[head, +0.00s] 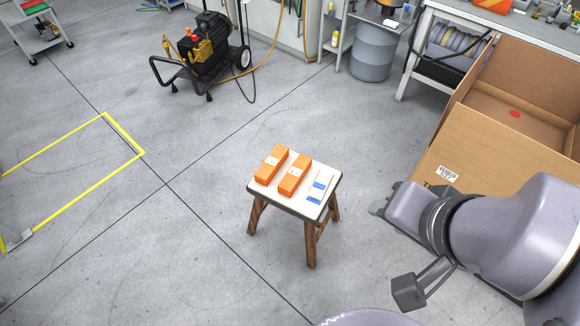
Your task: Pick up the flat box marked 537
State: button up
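A small stool (256,185) with a pale top and brown wooden legs stands in the middle of the floor. Two orange boxes (271,164) (294,176) with white labels lie side by side on it. A thin white and blue flat box (319,188) lies at the right side of the top. The markings are too small to read, so I cannot tell which one is marked 537. My gripper (378,207) is to the right of the stool, apart from everything on it. Its fingers are mostly hidden by my arm, so their opening does not show.
A large open cardboard box (490,155) stands at the right, close to my arm. A workbench (415,45), a grey drum (373,53) and a wheeled compressor (205,45) are at the back. Yellow floor tape (125,134) lies at the left. The floor around the stool is clear.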

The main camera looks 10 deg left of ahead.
aim_at(266, 172)
jog(key=i+j+u, duration=1.05)
jog(key=i+u, duration=0.2)
